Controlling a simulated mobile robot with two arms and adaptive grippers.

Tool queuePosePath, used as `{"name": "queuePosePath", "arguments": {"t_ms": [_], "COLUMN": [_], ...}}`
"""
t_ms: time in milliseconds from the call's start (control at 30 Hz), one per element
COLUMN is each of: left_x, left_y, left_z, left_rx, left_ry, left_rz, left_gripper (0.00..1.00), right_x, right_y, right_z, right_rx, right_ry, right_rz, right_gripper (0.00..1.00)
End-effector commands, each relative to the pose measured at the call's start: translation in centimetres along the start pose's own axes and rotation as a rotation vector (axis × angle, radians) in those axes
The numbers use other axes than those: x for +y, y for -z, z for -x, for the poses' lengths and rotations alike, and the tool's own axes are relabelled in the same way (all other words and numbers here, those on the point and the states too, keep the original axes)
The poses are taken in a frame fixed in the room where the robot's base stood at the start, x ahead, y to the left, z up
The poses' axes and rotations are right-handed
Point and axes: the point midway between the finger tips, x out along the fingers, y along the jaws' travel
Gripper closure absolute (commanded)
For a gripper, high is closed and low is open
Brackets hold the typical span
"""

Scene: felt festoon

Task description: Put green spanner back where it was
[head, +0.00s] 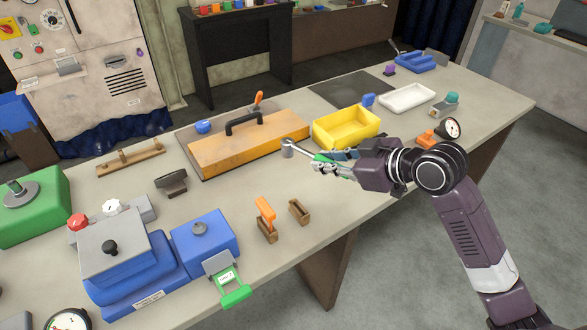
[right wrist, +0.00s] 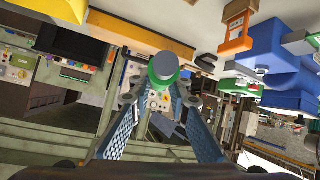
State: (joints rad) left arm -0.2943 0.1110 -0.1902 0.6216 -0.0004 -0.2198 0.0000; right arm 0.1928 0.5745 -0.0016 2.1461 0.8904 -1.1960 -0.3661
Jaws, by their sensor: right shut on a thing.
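The green spanner (head: 321,158) is in my right gripper (head: 325,165) in the head view. Its grey metal end points left, above the table beside the orange-brown box. The right gripper is shut on it, and the fingers partly hide it. In the right wrist view the spanner (right wrist: 163,72) shows end-on between the fingertips, as a green part with a grey round end. My left gripper is in neither view.
A small brown holder (head: 299,212) looks empty; another holds an orange-handled thing (head: 265,212). A wooden rack (head: 131,162) lies at left. The yellow bin (head: 346,138) is close behind the right gripper. Blue machines (head: 205,238) stand at front left. Bare tabletop lies right of the holders.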

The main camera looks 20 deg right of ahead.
Motion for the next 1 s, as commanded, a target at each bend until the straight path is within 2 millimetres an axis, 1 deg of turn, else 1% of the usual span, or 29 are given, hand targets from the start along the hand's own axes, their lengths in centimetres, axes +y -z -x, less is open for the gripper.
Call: {"name": "queuePosePath", "arguments": {"t_ms": [33,100,200,300,367,467,533,700,767,900,1000], "left_x": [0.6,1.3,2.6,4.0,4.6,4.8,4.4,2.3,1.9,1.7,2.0], "left_y": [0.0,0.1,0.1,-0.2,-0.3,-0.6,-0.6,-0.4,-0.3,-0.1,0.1], "left_z": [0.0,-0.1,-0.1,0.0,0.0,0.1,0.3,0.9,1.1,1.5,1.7], "left_rx": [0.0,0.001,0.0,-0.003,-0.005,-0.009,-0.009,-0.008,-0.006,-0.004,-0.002], "left_ry": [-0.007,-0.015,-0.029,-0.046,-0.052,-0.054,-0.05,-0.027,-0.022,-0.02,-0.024], "left_rz": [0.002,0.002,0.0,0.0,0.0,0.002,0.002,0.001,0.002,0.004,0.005], "left_gripper": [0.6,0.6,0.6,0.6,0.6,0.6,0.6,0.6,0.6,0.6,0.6], "right_x": [2.3,4.7,7.3,8.9,9.5,9.7,9.5,8.5,8.2,7.5,7.2], "right_y": [0.9,1.6,2.3,2.8,2.9,2.3,1.2,-2.5,-3.9,-6.9,-8.6], "right_z": [-1.1,-2.4,-3.5,-4.0,-4.2,-4.8,-5.4,-7.6,-8.4,-10.3,-11.4], "right_rx": [-0.011,-0.026,-0.041,-0.051,-0.055,-0.061,-0.064,-0.066,-0.066,-0.065,-0.063], "right_ry": [-0.061,-0.129,-0.197,-0.238,-0.252,-0.26,-0.261,-0.258,-0.259,-0.259,-0.26], "right_rz": [-0.02,-0.062,-0.108,-0.137,-0.148,-0.159,-0.162,-0.164,-0.163,-0.163,-0.163], "right_gripper": [1.0,1.0,1.0,1.0,1.0,1.0,1.0,1.0,1.0,1.0,1.0]}}
